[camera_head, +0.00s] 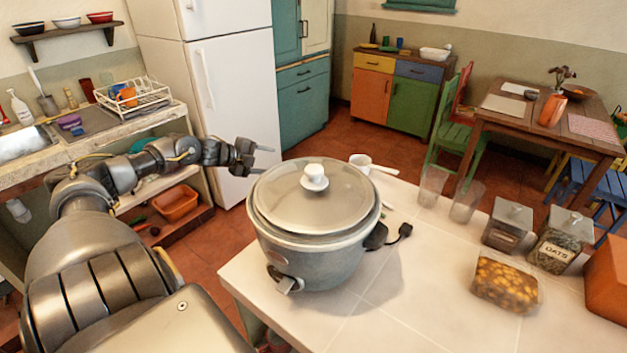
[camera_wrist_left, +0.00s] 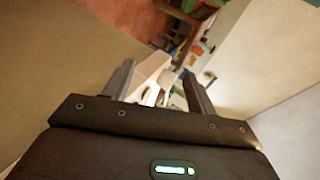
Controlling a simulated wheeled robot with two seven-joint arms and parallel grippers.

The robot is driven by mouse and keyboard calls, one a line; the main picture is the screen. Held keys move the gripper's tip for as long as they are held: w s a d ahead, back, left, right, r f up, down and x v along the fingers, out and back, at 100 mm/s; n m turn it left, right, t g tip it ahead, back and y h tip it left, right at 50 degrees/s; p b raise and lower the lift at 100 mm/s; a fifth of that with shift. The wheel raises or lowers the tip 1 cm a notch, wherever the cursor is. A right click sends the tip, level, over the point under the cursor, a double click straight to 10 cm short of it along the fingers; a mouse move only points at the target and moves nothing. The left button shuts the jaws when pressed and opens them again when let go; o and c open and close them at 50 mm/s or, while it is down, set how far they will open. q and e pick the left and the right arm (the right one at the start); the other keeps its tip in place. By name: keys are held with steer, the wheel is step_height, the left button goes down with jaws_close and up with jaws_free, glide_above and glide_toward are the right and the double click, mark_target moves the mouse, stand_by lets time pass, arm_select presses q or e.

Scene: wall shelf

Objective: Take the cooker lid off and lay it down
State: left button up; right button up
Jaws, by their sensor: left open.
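The cooker (camera_head: 315,250) is a grey pot standing upright near the left corner of the white tiled counter. Its round grey lid (camera_head: 285,205) sits on top, with a white knob (camera_head: 314,172) in the middle. My left gripper (camera_head: 267,160) is open and empty, behind and to the left of the lid, with its fingers pointing right. It looks apart from the lid and knob. In the left wrist view the two fingers (camera_wrist_left: 159,72) stand apart with nothing clearly between them; the lid cannot be made out there. My right gripper is not in view.
On the counter stand a white mug (camera_head: 360,163), two clear glasses (camera_head: 432,187), metal-lidded jars (camera_head: 507,222), a food container (camera_head: 505,283) and an orange box (camera_head: 608,280). A black cord lies right of the cooker. The counter's front middle (camera_head: 420,300) is clear.

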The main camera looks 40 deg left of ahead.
arm_select(q)
steer(key=w+d+r+m+h, duration=0.2)
steer(key=d+r+m, duration=0.25)
steer(key=r, duration=0.65)
step_height(320, 180, up, 19)
steer(key=m+g+y+p, duration=0.3)
steer(key=m+g+y, duration=0.1)
steer(key=m+g, duration=0.85)
glide_above(314, 168)
steer(key=s, duration=0.2)
steer(key=m+t, duration=0.1)
steer(key=t, duration=0.1)
steer(key=f, duration=0.2)
steer(key=w+f, duration=0.1)
steer(key=f, duration=0.2)
steer(key=shift+a+f+p, duration=0.1)
steer(key=shift+a+p, duration=0.1)
steer(key=shift+p, duration=0.1)
steer(key=shift+d+f+p, duration=0.1)
steer(key=shift+f+p, duration=0.1)
steer(key=shift+p, duration=0.1)
steer(key=f+p, duration=0.1)
steer(key=f, duration=0.1)
steer(key=w+f, duration=0.1)
steer(key=f, duration=0.1)
steer(key=shift+f+p, duration=0.35)
steer(key=shift+s+d, duration=0.1)
steer(key=shift+s, duration=0.05)
steer(key=shift+c, duration=0.6)
jaws_close()
